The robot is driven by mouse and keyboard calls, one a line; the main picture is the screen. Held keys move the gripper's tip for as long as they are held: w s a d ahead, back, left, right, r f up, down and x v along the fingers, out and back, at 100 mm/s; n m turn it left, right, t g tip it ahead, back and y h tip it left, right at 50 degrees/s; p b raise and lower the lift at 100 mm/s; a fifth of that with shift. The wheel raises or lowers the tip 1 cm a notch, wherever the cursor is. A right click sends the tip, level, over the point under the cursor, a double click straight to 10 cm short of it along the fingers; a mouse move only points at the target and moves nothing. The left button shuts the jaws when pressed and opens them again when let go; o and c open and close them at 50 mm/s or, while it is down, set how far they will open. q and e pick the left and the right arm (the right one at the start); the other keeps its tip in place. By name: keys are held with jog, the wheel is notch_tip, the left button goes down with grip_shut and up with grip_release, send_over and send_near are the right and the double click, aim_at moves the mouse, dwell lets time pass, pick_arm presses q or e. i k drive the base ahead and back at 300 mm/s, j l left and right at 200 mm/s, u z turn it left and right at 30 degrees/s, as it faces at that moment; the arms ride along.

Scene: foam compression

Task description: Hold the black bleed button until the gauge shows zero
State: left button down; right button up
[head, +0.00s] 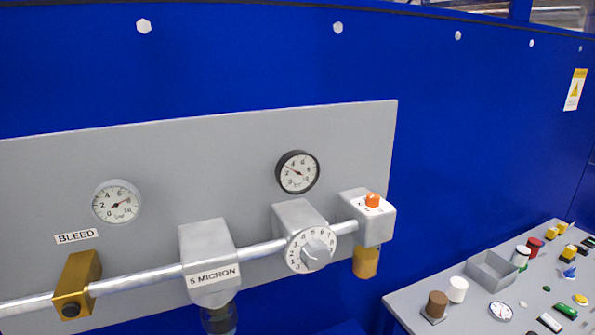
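The black bleed button (70,311) is a round knob on the front of a brass block (78,278) at the lower left, under a white BLEED label (76,237). The block sits on a silver pipe. Neither my left nor my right gripper is in view, and nothing touches the button.
The pipe (137,281) runs along a grey panel through a 5 MICRON filter (209,262), a numbered dial (311,250) and a grey block with an orange knob (372,200). A console (460,322) with several buttons and a grey bin (491,271) stands lower right.

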aim_at(72, 310)
jog(key=j+u, duration=0.4)
jog(key=i+j+u, duration=0.15)
jog(key=u, duration=0.25)
jog(key=j, duration=0.1)
